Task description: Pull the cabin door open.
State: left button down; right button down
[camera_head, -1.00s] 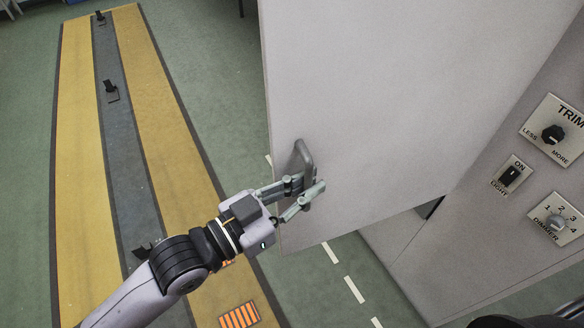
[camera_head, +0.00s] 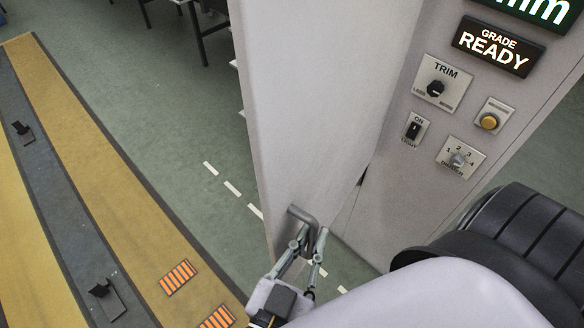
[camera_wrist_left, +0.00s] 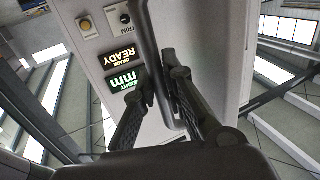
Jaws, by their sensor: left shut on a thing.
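The cabin door (camera_head: 315,100) is a plain pale grey panel standing open at an angle from the wall of the cabin. Its grey bar handle (camera_head: 301,213) sits near the door's lower free edge. My left gripper (camera_head: 307,243) is shut on the handle, with its fingers on either side of the bar. In the left wrist view, the handle (camera_wrist_left: 148,40) runs down between the two dark fingers of the gripper (camera_wrist_left: 160,85). My right gripper is not in view.
The cabin wall right of the door carries a trim knob (camera_head: 436,88), a light switch (camera_head: 413,130), a dimmer (camera_head: 458,159), a yellow button (camera_head: 489,121) and a lit READY sign (camera_head: 491,47). Green floor (camera_head: 170,110) and a yellow-edged strip (camera_head: 75,130) lie left of the door.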

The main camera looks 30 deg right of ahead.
pick_arm(q)
jog(key=shift+s+d, duration=0.2)
jog(key=shift+s, duration=0.1)
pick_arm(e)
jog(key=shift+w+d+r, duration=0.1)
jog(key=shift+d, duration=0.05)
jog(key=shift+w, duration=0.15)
pick_arm(q)
jog(key=c, duration=1.7)
grip_release()
jog(key=shift+d, duration=0.1)
jog(key=shift+o, duration=0.3)
jog(key=shift+s, duration=0.15)
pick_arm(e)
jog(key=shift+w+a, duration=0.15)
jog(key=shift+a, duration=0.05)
